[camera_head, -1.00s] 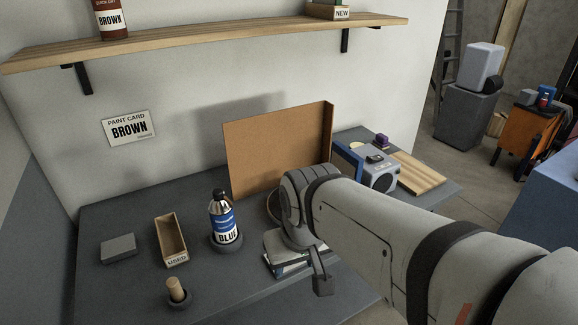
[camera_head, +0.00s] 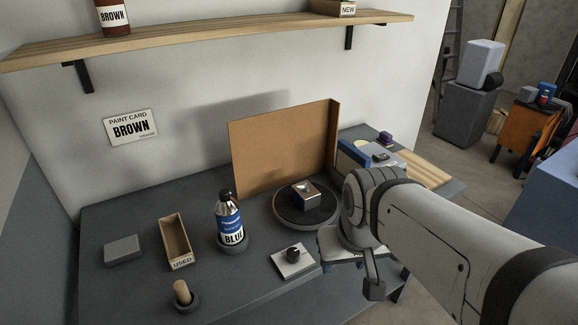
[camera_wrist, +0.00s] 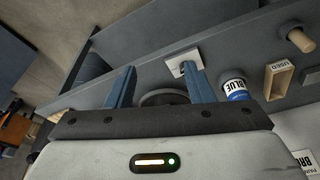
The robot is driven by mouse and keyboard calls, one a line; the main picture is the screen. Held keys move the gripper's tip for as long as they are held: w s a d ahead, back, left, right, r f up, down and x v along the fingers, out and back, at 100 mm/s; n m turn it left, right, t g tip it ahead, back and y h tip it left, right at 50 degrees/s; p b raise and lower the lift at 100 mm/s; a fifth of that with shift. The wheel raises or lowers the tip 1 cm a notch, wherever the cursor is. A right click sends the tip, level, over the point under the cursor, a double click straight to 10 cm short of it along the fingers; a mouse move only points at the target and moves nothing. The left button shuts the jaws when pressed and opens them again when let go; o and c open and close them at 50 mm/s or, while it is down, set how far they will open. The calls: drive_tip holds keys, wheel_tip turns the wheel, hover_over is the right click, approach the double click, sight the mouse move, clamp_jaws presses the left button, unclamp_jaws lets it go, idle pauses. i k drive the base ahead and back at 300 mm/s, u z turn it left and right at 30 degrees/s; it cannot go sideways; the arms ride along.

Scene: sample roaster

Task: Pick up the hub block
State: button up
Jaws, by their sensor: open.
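A small block with copper-coloured and dark faces, which I take to be the hub block (camera_head: 305,194), sits on a round dark turntable (camera_head: 289,217) in front of a brown board. In the wrist view the turntable (camera_wrist: 165,98) shows only partly, behind my gripper's body, and I cannot make out the block there. My gripper (camera_wrist: 158,82) is open and empty, its two blue fingers spread above the table. In the head view my wrist is to the right of the turntable, and the fingers are mostly hidden.
A white knob box (camera_head: 293,261) lies in front of the turntable. A BLUE bottle (camera_head: 229,219) stands left of it. The USED tray (camera_head: 176,242), grey block (camera_head: 123,249) and wooden peg (camera_head: 182,292) are farther left. The brown board (camera_head: 277,150) stands behind. A blue-and-grey device (camera_head: 361,155) is at right.

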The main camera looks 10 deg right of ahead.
sight(306, 196)
drive_tip(key=u, duration=2.9)
drive_tip(key=k, duration=0.95)
drive_tip(key=z, duration=2.15)
drive_tip(key=i, duration=1)
